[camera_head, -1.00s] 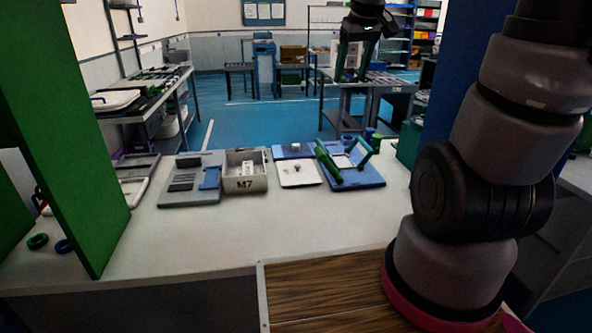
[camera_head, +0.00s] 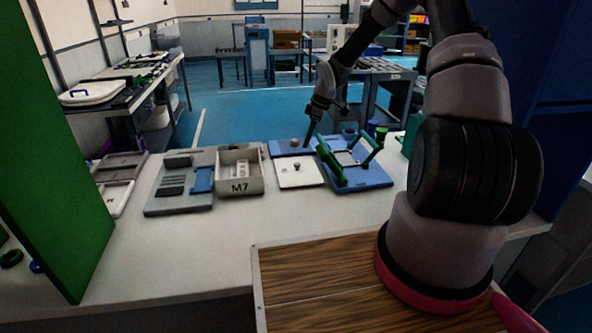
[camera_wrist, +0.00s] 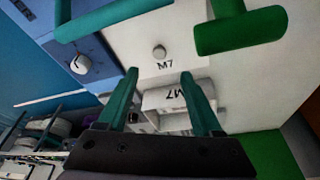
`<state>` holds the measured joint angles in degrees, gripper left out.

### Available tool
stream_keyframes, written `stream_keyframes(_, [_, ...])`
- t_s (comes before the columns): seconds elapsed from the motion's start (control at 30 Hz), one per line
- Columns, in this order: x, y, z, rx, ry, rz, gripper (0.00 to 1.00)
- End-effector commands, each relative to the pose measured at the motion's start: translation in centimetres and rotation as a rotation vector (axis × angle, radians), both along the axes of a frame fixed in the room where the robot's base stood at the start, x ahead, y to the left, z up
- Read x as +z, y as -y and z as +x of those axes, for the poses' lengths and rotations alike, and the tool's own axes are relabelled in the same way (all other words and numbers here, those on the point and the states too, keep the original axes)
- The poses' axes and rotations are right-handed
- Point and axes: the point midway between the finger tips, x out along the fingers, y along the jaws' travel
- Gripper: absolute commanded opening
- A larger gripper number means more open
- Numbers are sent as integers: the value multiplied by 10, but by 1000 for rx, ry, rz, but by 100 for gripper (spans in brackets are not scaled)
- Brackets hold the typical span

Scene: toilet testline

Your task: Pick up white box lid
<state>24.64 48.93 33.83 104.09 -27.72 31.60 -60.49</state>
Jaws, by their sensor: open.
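The white box lid (camera_head: 299,173) is a flat white plate with a small knob on top. It lies on the table just right of the grey M7 box (camera_head: 240,176). In the wrist view the lid (camera_wrist: 130,38) shows its round knob and an M7 mark, ahead of my fingertips. My gripper (camera_head: 309,139) is above the far side of the lid, pointing down. In the wrist view my gripper (camera_wrist: 161,78) has its two green fingers apart with nothing held between them. The M7 box (camera_wrist: 165,100) shows behind that gap.
A blue tray with green handles (camera_head: 360,178) stands right of the lid. A blue plate (camera_head: 285,148) lies behind it. A grey tray (camera_head: 178,200) is left of the box. A green panel (camera_head: 70,150) rises at the left. The table front (camera_head: 180,250) is clear.

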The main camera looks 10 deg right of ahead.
Motion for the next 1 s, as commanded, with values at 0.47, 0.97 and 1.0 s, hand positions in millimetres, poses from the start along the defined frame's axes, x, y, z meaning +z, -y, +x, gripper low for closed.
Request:
stream_keyframes(0.47, [-55,-16,7,7,0,2,67])
stream_keyframes(0.97, [-104,-33,15,4,1,2,67])
stream_keyframes(1.0, [-104,-33,15,4,1,2,67])
